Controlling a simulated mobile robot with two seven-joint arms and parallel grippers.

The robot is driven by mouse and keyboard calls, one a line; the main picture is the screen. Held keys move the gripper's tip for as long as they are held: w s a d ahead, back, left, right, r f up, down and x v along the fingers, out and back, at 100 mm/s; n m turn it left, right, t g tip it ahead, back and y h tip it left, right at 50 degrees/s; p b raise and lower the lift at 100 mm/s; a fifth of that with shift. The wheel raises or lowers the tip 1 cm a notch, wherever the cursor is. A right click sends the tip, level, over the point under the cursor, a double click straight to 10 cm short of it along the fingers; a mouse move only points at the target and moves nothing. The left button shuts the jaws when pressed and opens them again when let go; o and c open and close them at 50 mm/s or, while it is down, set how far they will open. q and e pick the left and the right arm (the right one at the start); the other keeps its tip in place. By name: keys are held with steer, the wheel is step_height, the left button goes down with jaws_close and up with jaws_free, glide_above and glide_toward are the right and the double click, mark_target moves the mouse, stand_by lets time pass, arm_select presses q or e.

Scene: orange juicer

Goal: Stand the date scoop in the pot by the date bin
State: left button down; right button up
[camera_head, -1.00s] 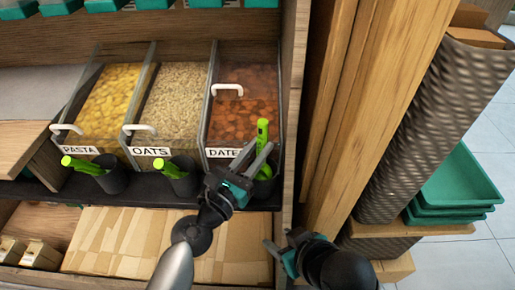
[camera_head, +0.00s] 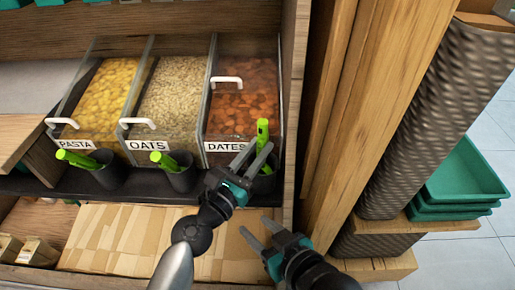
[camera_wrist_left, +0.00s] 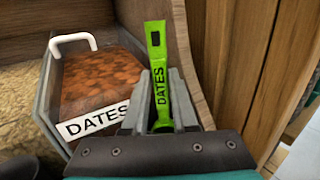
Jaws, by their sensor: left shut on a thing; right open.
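The bright green date scoop (camera_head: 262,128) stands nearly upright in front of the date bin (camera_head: 243,100). Its handle, marked DATES, shows in the left wrist view (camera_wrist_left: 157,62). My left gripper (camera_head: 262,148) is shut on the scoop; in the left wrist view its fingers (camera_wrist_left: 160,75) lie on either side of the handle. The dark pot (camera_head: 265,184) by the date bin is partly hidden behind my left gripper. The scoop's lower end is hidden, so I cannot tell how deep it sits in the pot. My right gripper (camera_head: 255,226) is open and empty, lower in the head view.
The oats bin (camera_head: 170,95) and pasta bin (camera_head: 105,95) stand to the left. Their dark pots (camera_head: 181,180) (camera_head: 108,175) hold green scoops. A wooden post (camera_head: 345,120) closes off the right side. Cardboard (camera_head: 150,238) lies on the shelf below.

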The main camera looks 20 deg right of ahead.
mark_target(260, 131)
arm_select(q)
steer(key=c, duration=0.6)
jaws_free()
steer(key=shift+o, duration=0.2)
steer(key=o, duration=0.6)
steer(key=shift+c, duration=0.2)
steer(key=shift+r, duration=0.1)
arm_select(e)
steer(key=shift+d+r, duration=0.1)
